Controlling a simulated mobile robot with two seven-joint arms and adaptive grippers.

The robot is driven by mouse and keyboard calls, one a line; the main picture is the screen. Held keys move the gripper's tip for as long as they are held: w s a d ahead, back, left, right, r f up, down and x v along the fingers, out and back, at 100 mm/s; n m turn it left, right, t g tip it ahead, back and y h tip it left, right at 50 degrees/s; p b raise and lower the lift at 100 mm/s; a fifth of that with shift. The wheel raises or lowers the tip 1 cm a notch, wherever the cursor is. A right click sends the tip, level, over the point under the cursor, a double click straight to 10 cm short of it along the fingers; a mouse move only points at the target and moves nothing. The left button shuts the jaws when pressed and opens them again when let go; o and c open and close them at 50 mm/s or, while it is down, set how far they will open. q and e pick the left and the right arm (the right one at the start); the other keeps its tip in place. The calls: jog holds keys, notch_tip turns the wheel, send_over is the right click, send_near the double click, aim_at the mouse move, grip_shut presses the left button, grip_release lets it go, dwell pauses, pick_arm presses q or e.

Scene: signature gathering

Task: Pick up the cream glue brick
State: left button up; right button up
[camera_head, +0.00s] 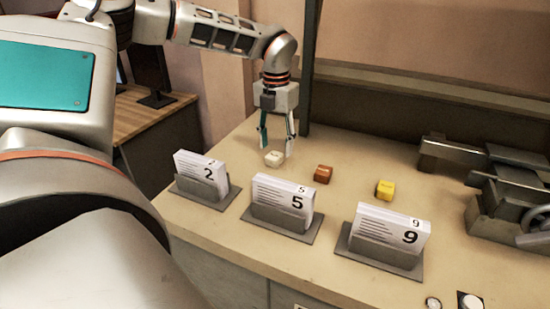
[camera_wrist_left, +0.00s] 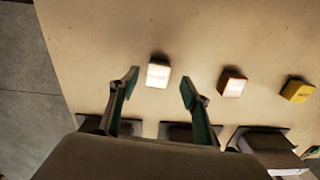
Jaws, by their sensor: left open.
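The cream glue brick (camera_head: 274,159) is a small off-white block on the bench top, left of the other two small blocks. My left gripper (camera_head: 277,153) comes down from above, open, with its fingertips close above the brick. In the left wrist view the cream brick (camera_wrist_left: 158,74) lies between and slightly beyond the two open fingertips (camera_wrist_left: 160,76), with nothing held.
A brown brick (camera_head: 323,174) and a yellow brick (camera_head: 385,190) stand to the right. Card holders numbered 2 (camera_head: 205,190), 5 (camera_head: 283,224) and 9 (camera_head: 380,258) line the front. A metal machine (camera_head: 500,190) stands at the right. A dark post (camera_head: 308,70) rises behind my left gripper.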

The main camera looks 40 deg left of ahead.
aim_at(275, 154)
pick_arm(q)
jog(key=shift+a+f+p, duration=0.15)
jog(key=shift+f+p, duration=0.25)
jog(key=shift+f, duration=1.5)
jog(key=c, duration=1.2)
jog(key=shift+r, duration=0.1)
